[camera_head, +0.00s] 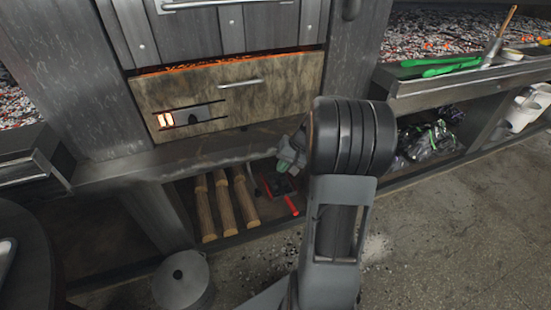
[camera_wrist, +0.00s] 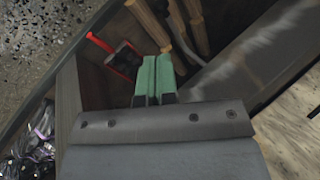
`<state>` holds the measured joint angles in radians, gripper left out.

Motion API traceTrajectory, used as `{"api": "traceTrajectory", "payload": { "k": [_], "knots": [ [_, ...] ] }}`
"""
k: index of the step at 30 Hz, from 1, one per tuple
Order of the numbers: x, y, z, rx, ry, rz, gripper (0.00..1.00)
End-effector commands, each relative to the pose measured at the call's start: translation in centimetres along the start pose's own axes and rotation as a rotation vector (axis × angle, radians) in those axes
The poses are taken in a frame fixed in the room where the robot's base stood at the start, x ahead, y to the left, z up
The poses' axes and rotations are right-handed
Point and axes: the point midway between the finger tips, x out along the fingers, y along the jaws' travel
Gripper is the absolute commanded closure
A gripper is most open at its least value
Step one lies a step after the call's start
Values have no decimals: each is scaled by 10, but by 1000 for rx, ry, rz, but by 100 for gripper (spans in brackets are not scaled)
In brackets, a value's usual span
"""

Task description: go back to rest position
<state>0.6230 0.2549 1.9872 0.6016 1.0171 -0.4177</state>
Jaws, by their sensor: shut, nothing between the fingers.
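My gripper (camera_wrist: 154,78) shows in the wrist view with its two green fingers together and nothing between them. In the head view my gripper (camera_head: 288,158) is mostly hidden behind my arm, in front of the ledge under the drawer. Below it, in the lower shelf, lie several wooden logs (camera_head: 226,203) and a red-handled tool (camera_head: 291,204) with a dark head. The red-handled tool also shows in the wrist view (camera_wrist: 101,42), apart from the fingers.
A drawer (camera_head: 285,103) with a metal handle is above the ledge. A lidded metal pot (camera_head: 182,281) stands on the floor at the lower left. Green tongs (camera_head: 440,66) lie on the right grill's ledge. Bags (camera_head: 432,141) and a white bucket (camera_head: 524,110) are at right. The floor at right is clear.

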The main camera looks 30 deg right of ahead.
Motion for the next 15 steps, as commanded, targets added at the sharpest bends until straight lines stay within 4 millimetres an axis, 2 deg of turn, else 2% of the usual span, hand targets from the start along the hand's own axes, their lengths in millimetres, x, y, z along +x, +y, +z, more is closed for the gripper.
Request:
{"api": "traceTrajectory", "payload": {
  "k": [8,11,15],
  "knots": [
    [-4,-5,2,-6,-1,4,100],
    [-23,-24,10,-33,-3,24,100],
    [-72,-76,37,-120,-10,91,100]
  ]
}}
